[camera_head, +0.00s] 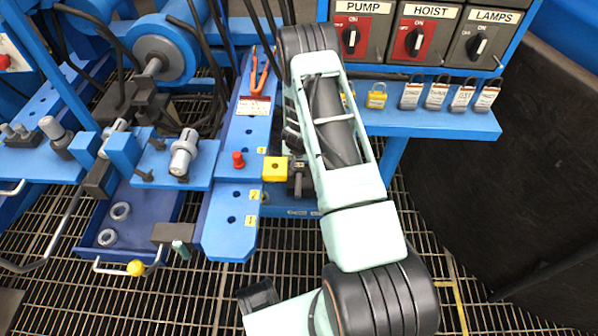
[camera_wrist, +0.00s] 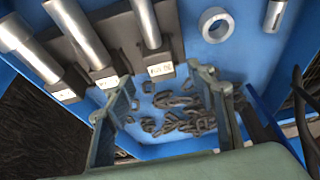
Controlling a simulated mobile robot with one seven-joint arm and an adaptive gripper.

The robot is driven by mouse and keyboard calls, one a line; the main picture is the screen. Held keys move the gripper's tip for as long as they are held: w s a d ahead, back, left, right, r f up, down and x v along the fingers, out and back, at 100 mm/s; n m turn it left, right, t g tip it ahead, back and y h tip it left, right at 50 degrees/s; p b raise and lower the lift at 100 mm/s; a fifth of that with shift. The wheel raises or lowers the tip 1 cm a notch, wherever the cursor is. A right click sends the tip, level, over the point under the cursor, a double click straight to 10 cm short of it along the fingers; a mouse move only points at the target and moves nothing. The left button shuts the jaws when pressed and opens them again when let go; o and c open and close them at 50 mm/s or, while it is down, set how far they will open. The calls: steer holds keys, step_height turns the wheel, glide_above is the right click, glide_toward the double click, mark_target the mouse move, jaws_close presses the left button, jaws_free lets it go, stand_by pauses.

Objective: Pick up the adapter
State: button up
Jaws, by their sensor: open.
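In the wrist view my gripper (camera_wrist: 166,78) is open, its two fingers wide apart with nothing between the tips. Beyond and below the fingers is a blue tray with loose dark chain links (camera_wrist: 178,112). Several grey metal cylinders (camera_wrist: 83,35) with white tags lie in a dark rack at the upper left, beside the left finger. A grey ring (camera_wrist: 215,24) and a small metal cylinder (camera_wrist: 274,14) are at the upper right. I cannot tell which piece is the adapter. In the head view my gripper is hidden behind my arm.
Dark cables (camera_wrist: 306,115) are right of my gripper.

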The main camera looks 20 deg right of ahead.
mark_target(299, 166)
steer(key=b+x, duration=0.2)
steer(key=x, duration=0.3)
steer(key=shift+f+b, duration=0.15)
steer(key=shift+b, duration=0.15)
jaws_close()
steer(key=shift+w+r, duration=0.15)
steer(key=shift+r, duration=0.05)
